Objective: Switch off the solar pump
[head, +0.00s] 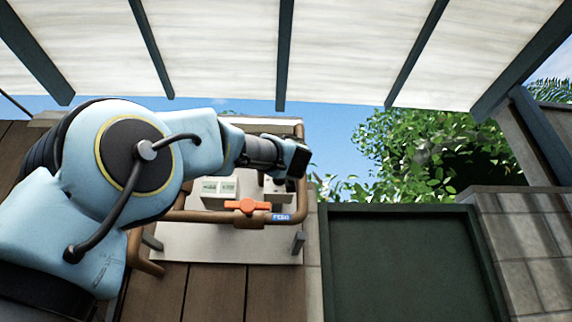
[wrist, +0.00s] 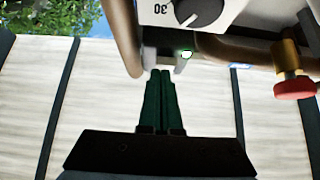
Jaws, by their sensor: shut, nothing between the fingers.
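My gripper (head: 298,162) is at the upper right of a pale wall panel (head: 200,245) in the head view. Its green fingers (wrist: 160,74) are together and empty in the wrist view. The fingertips point at the edge of a white box (wrist: 243,10) with a black dial (wrist: 202,10) marked 30. A small greenish-lit part (wrist: 186,54) shows by that edge, just right of the fingertips; I cannot tell whether it is the pump's switch. Whether the fingers touch anything is unclear. In the head view my gripper partly hides a pale box (head: 277,191).
Brown pipes, an orange valve handle (head: 247,206) and a blue label (head: 281,217) are low on the panel. A box with displays (head: 218,188) is left of my gripper. A red knob (wrist: 295,87) is at right in the wrist view. A dark green panel (head: 400,260) is right.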

